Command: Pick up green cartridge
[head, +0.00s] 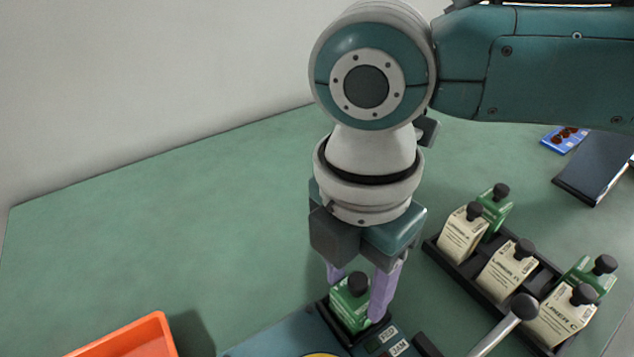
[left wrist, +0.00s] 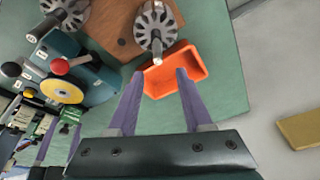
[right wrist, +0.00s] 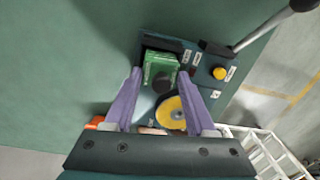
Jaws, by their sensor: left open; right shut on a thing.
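A green cartridge (head: 346,306) with a black knob stands upright in a black socket on the machine at the bottom of the head view. My right gripper (head: 359,293) points down with its purple fingers on either side of it, shut on it. The cartridge also shows between the fingertips in the right wrist view (right wrist: 160,68). Two more green cartridges, one at the back (head: 495,207) and one at the right (head: 588,275), stand in a black rack. My left gripper (left wrist: 160,73) is open and empty, out of the head view.
The black rack (head: 466,283) also holds cream liner cartridges (head: 507,272). A lever (head: 503,327) rises between machine and rack. An orange bin (head: 130,340) is at lower left; metal armatures (left wrist: 155,27) show in the left wrist view. The green table (head: 200,210) is clear at left.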

